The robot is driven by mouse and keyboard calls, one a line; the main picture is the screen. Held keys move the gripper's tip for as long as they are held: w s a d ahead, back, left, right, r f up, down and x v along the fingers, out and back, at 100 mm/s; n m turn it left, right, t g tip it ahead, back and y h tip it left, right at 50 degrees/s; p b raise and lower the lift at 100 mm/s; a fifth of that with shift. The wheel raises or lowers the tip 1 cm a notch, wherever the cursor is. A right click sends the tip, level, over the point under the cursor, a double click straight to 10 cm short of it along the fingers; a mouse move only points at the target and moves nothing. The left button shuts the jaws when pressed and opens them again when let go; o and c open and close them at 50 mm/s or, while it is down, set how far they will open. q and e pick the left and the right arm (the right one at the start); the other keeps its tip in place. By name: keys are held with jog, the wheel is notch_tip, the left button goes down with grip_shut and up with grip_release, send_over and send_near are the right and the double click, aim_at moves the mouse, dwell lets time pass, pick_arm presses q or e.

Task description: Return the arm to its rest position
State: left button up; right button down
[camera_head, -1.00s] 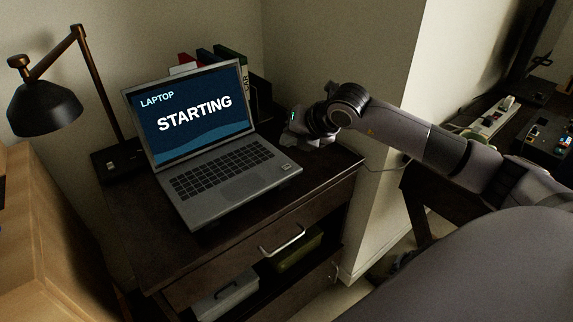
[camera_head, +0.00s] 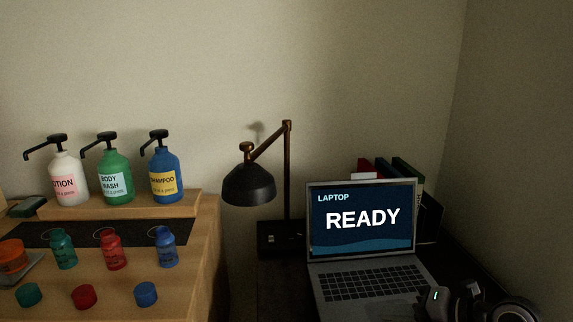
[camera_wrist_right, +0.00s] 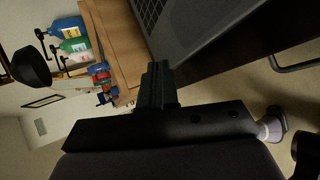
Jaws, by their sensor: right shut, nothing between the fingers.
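My right arm comes in at the lower right corner of the head view, with its gripper (camera_head: 436,302) in front of the laptop's right side. In the right wrist view the two black fingers (camera_wrist_right: 158,75) are together, with nothing between them. The open laptop (camera_head: 362,218) stands on the dark desk, and its screen reads READY. Part of the grey laptop (camera_wrist_right: 205,25) shows beyond the fingers in the wrist view. I cannot tell the exact gap between gripper and laptop. My left gripper is not in view.
A black desk lamp (camera_head: 250,186) stands left of the laptop. Books (camera_head: 405,170) stand behind it. A wooden unit (camera_head: 205,240) at left holds pump bottles (camera_head: 115,175), small bottles and loose caps. A wall closes the right side.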

jog(key=s+a+r+m+t+y+p, duration=0.25)
jog(key=s+a+m+y, duration=0.2)
jog(key=a, duration=0.25)
jog(key=s+d+f+m+h+p, duration=0.1)
jog(key=s+d+f+m+h, duration=0.2)
jog(key=s+f+m+h, duration=0.2)
jog(key=s+d+f+m+h+p, duration=0.2)
jog(key=s+f+m+h, duration=0.4)
jog(key=s+f+m, duration=0.5)
jog(key=d+f+m, duration=0.1)
jog(key=m, duration=0.5)
jog(key=shift+d+f+m, duration=0.2)
jog(key=shift+m, duration=0.15)
